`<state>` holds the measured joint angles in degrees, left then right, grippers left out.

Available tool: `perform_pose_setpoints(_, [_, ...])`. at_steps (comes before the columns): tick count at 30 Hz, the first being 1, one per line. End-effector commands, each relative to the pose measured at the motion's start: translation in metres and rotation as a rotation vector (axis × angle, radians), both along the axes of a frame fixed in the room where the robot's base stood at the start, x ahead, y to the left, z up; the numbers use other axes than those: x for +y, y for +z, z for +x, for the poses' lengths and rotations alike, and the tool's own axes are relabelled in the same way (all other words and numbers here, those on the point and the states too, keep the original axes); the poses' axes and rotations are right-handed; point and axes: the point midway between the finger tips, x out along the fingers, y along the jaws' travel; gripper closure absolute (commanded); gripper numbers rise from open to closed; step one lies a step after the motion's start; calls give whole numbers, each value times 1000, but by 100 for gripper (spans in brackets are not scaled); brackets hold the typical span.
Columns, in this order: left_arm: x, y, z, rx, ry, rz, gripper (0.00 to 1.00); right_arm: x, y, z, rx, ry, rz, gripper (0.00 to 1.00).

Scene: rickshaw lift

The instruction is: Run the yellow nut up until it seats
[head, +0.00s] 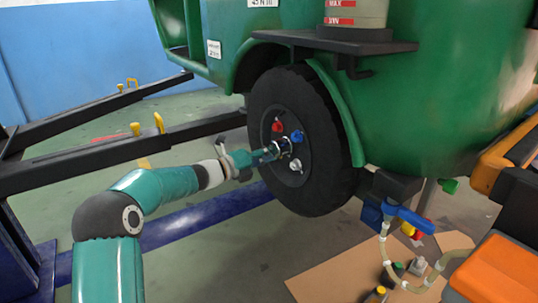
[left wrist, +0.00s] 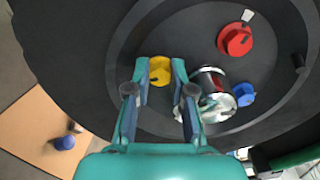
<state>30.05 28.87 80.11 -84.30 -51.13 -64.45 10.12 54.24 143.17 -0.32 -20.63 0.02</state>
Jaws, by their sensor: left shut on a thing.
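The yellow nut (left wrist: 160,70) sits against the dark wheel face in the left wrist view, between the two fingertips. My left gripper (left wrist: 160,72) is shut on it. In the head view my left gripper (head: 270,154) reaches in from the left to the wheel (head: 320,190), and I cannot make out the yellow nut there. A red nut (head: 277,126), a blue nut (head: 297,136) and a pale nut (head: 295,165) are on the same wheel. The shiny hub (left wrist: 214,92) stands beside the right finger in the wrist view. My right gripper is in neither view.
The green fender (head: 338,105) curves close around the wheel. Black lift arms (head: 110,155) run in from the left. A blue-handled valve (head: 408,218) with a hose, and small bottles on cardboard (head: 330,280), are at the lower right.

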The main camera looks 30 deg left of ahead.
Motion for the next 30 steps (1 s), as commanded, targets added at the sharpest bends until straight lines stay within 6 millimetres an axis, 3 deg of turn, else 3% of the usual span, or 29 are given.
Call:
perform_pose_setpoints(1, [2,-2,0,4,4,0,100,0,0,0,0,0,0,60])
perform_pose_setpoints(2, [2,-2,0,5,5,0,76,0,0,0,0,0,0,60])
perform_pose_setpoints(6, [2,-2,0,4,4,0,53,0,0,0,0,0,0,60])
perform_pose_setpoints(19, [5,0,-7,1,3,-1,52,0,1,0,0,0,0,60])
perform_pose_setpoints(30, [24,-2,-53,3,6,-1,52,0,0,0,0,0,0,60])
